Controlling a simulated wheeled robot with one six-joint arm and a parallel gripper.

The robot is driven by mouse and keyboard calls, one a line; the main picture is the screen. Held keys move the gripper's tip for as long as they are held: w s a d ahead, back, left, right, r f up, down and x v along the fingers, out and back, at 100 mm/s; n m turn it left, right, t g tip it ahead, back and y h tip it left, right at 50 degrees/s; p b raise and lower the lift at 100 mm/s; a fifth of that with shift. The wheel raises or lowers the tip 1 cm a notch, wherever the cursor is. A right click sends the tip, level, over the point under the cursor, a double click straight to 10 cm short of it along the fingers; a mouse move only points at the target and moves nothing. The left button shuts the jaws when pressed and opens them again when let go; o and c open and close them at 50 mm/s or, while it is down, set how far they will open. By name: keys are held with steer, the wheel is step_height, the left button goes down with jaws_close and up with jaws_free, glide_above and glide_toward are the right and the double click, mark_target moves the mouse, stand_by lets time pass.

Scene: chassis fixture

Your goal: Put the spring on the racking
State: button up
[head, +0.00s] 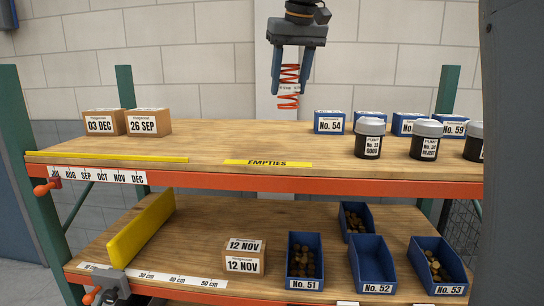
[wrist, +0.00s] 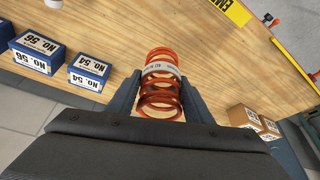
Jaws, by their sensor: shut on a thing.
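My gripper (head: 291,80) is above the back middle of the racking's upper shelf. It is shut on an orange-red coil spring (head: 288,98), which hangs upright between the fingers with a white tag around it. In the wrist view the spring (wrist: 161,80) sits between the two dark fingers, over the wooden board. The spring appears clear of the shelf. The racking has a wooden upper shelf (head: 220,140) with an orange front beam (head: 300,185), and a lower wooden shelf (head: 190,240). A yellow "EMPTIES" strip (head: 267,163) lies at the upper shelf's front edge.
Two cardboard boxes (head: 126,122) stand at the upper left. Blue boxes (head: 329,122) and dark lidded jars (head: 369,138) stand at the upper right. The upper middle is clear. Below are a yellow divider (head: 141,230), stacked boxes (head: 245,257) and several blue bins (head: 304,261).

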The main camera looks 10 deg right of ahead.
mark_target(293, 99)
step_height(293, 99, down, 10)
steer(key=shift+f+p, duration=0.25)
steer(key=shift+p, duration=1)
steer(key=shift+f, duration=0.1)
steer(key=o, duration=1.4)
steer(key=shift+s+r, duration=0.1)
steer(key=shift+r, duration=0.45)
steer(key=b+v, duration=0.2)
steer(key=v, duration=0.8)
steer(key=shift+s+r+b, duration=0.15)
steer(key=shift+r+b, duration=0.2)
steer(key=shift+r, duration=0.15)
